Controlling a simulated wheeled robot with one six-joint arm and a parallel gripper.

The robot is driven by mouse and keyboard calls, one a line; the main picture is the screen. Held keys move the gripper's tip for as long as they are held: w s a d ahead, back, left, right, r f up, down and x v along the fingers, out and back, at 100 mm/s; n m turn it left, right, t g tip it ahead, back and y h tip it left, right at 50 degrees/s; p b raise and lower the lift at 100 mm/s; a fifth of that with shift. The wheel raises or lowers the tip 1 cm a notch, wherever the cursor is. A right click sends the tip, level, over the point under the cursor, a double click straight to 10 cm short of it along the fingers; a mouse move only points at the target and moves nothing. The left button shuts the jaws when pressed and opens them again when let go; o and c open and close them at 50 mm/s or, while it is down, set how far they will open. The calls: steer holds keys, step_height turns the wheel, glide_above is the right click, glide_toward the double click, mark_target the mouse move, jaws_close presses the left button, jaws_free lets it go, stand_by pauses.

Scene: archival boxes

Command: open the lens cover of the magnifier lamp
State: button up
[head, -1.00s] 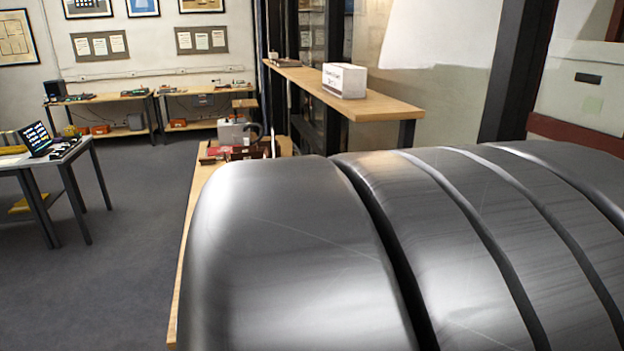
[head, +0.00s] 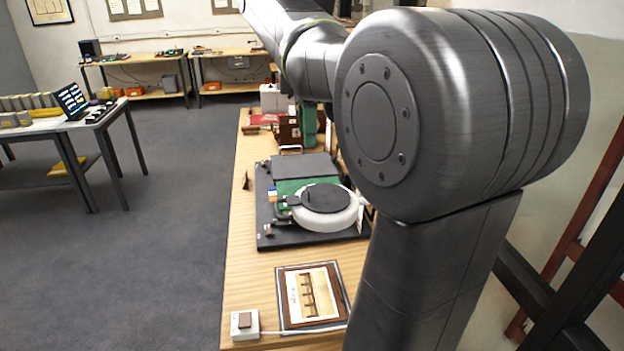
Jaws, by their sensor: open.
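The magnifier lamp (head: 345,217) is a round white head on the wooden bench, in the middle of the head view. Its dark round lens cover (head: 326,198) lies flat over the lens and looks shut, with a small dark tab at its left. The lamp sits on a black base board (head: 290,241) beside a green and grey block. My arm fills the right of the view and reaches away toward the back. My gripper is not in view.
A framed picture (head: 313,297) and a small white switch box (head: 244,323) lie on the wooden bench (head: 240,240) in front of the lamp. Brown and green boxes (head: 289,132) stand behind it. A table (head: 50,127) with a laptop is at the left. The floor between is clear.

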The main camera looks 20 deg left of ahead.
glide_toward(319, 193)
steer(key=s+f, duration=0.1)
steer(key=f, duration=0.1)
steer(key=a+f, duration=0.1)
steer(key=f, duration=0.1)
steer(key=s+f, duration=0.1)
steer(key=f, duration=0.1)
steer(key=shift+s+a+f, duration=0.15)
steer(key=shift+s+a, duration=0.05)
steer(key=shift+s, duration=0.1)
jaws_close()
